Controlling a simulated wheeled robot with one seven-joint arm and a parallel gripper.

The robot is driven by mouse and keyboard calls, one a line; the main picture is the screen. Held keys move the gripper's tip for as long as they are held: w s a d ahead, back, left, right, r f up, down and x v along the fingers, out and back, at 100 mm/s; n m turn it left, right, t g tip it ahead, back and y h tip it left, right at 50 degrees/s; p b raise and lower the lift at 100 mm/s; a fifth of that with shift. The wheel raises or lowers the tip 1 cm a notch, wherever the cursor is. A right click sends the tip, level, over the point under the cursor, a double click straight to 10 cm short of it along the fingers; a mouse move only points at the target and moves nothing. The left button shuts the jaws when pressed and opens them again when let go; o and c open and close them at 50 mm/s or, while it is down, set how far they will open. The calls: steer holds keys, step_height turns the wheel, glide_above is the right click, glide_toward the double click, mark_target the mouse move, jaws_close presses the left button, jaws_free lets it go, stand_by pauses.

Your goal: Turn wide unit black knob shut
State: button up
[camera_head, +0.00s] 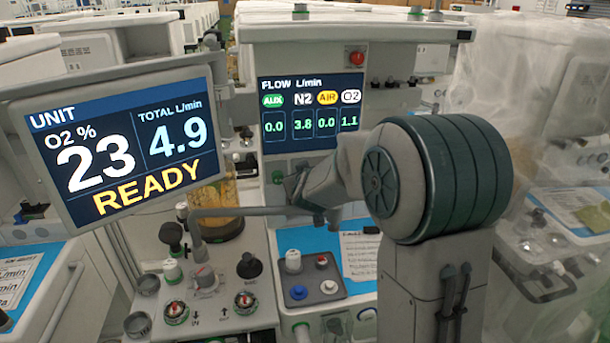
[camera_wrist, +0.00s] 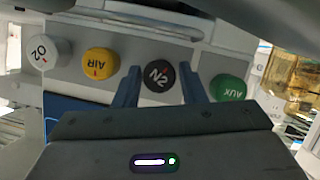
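The black knob (camera_wrist: 158,77), marked N2, is in the middle of a row of knobs in the wrist view. My gripper (camera_wrist: 159,76) is open, with one blue finger on each side of this knob. Narrow gaps seem to show between fingers and knob; I cannot tell whether either touches. In the head view my arm hides the knob row. The flow display (camera_head: 312,112) there reads N2 3.8, O2 1.1, and AUX and AIR 0.0. The unit screen (camera_head: 127,145) reads O2 23 %, total 4.9 L/min, READY.
The yellow AIR knob (camera_wrist: 101,62) and white O2 knob (camera_wrist: 48,52) sit left of the black knob; the green AUX knob (camera_wrist: 228,87) sits close on its right. A grey pipe (camera_head: 240,211) and a small tray (camera_head: 312,282) lie near my arm. A plastic-draped cart (camera_head: 545,120) stands right.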

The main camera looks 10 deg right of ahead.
steer(key=c, duration=0.5)
steer(key=shift+c, duration=0.2)
steer(key=b, duration=0.3)
steer(key=shift+d+f+m+y+b, duration=0.1)
steer(key=shift+f+m+y+b, duration=0.2)
steer(key=shift+m+b, duration=0.1)
steer(key=shift+b, duration=0.55)
steer(key=m+b, duration=0.1)
steer(key=b, duration=0.4)
steer(key=m+y+b, duration=0.1)
steer(key=b, duration=0.4)
steer(key=shift+d+f+b, duration=0.2)
steer(key=shift+b, duration=0.1)
steer(key=m+y+b, duration=0.1)
steer(key=b, duration=0.5)
steer(key=shift+a+r+b, duration=0.1)
steer(key=shift+b, duration=0.2)
steer(key=m+y+b, duration=0.1)
steer(key=b, duration=0.2)
steer(key=shift+r+m+b, duration=0.15)
steer(key=shift+m+b, duration=0.25)
steer(key=shift+r+m+y+b, duration=0.15)
steer(key=shift+m+y+b, duration=0.3)
steer(key=shift+b, duration=0.4)
